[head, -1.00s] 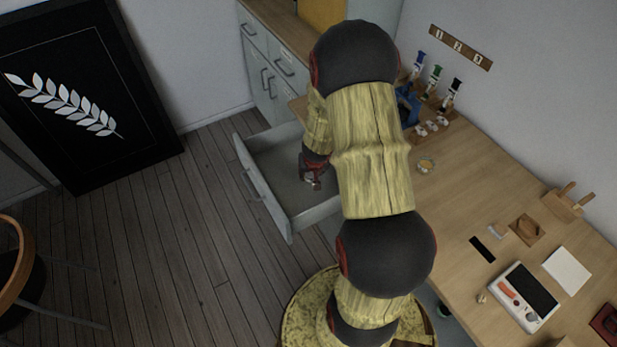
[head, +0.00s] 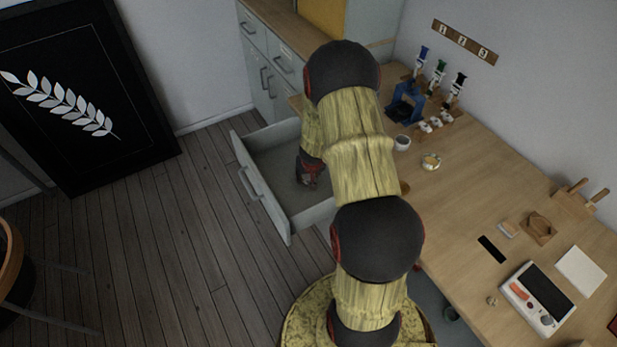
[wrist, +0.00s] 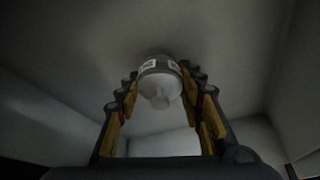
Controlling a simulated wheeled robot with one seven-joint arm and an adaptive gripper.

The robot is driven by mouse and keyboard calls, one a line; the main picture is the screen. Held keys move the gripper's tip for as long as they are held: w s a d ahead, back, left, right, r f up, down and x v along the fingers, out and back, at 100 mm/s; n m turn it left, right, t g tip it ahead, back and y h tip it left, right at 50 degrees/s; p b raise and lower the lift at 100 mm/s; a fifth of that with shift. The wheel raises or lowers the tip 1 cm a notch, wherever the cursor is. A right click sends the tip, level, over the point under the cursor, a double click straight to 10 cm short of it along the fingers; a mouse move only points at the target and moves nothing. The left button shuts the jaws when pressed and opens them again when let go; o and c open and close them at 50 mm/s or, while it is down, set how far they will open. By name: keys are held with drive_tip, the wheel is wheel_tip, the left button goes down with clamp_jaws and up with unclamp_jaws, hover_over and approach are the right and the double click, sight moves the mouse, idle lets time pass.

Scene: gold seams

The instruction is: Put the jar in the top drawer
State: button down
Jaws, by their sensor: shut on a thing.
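The top drawer (head: 262,192) is pulled open, and its grey floor shows in the head view. My gripper (head: 309,183) points down inside it, near the right side. In the wrist view my gripper (wrist: 163,95) is shut on the jar (wrist: 159,82), a small pale vessel with a whitish knobbed top and a dark band with light labels. The drawer's floor (wrist: 90,65) lies beyond the jar. I cannot tell whether the jar touches it. In the head view the jar is hard to make out at my fingers.
The wooden desk (head: 455,205) at the right holds a white cup (head: 402,142), a small round dish (head: 431,162), a blue stand (head: 405,103) and a device with a dark screen (head: 538,298). Grey cabinets (head: 268,65) stand behind the drawer.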

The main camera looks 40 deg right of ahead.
drive_tip(key=shift+f, duration=0.1)
drive_tip(key=c, duration=1.2)
unclamp_jaws()
drive_tip(key=shift+o, duration=0.2)
